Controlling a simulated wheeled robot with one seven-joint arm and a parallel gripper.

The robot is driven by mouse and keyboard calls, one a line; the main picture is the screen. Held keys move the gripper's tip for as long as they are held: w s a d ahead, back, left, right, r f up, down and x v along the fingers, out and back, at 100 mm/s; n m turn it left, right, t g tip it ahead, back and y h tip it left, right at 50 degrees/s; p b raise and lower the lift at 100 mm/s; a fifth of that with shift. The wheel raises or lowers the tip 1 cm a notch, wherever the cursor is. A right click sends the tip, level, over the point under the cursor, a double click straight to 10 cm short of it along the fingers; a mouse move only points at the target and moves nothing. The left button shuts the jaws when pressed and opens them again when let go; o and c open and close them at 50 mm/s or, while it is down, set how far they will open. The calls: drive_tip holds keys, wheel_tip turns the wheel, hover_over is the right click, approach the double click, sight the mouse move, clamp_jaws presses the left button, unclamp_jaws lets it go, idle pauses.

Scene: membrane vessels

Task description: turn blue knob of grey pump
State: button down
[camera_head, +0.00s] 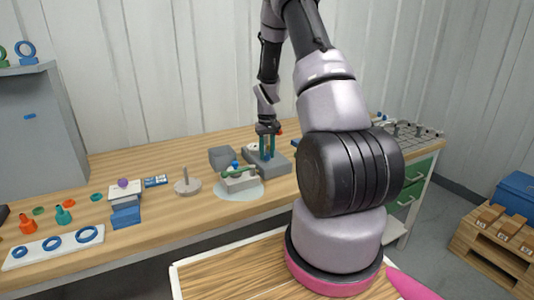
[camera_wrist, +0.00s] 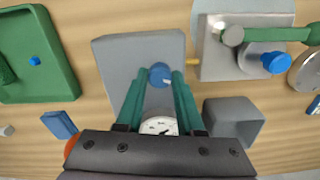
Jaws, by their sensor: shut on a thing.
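The grey pump (camera_head: 279,163) lies on the wooden bench in the head view, and its flat grey body (camera_wrist: 115,62) shows in the wrist view. Its blue knob (camera_wrist: 160,73) is on the top face, with a white dial gauge (camera_wrist: 157,126) nearer the wrist. My gripper (camera_wrist: 161,79) has its two green fingers on either side of the blue knob, shut on it. In the head view my gripper (camera_head: 267,157) points down onto the pump, and the fingers hide the knob there.
A light block with a green bar and blue knob (camera_wrist: 276,62) stands beside the pump. A grey open box (camera_wrist: 234,120) and a green tray (camera_wrist: 68,75) are also close. Rings, a white ring board (camera_head: 40,250) and a pegged disc (camera_head: 187,187) occupy the left bench.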

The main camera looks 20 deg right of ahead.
sight(267, 155)
drive_tip(key=shift+n, duration=1.9)
drive_tip(key=c, duration=0.5)
unclamp_jaws()
drive_tip(key=shift+r, duration=0.1)
wheel_tip(267, 155, up, 11)
drive_tip(key=shift+f, duration=0.2)
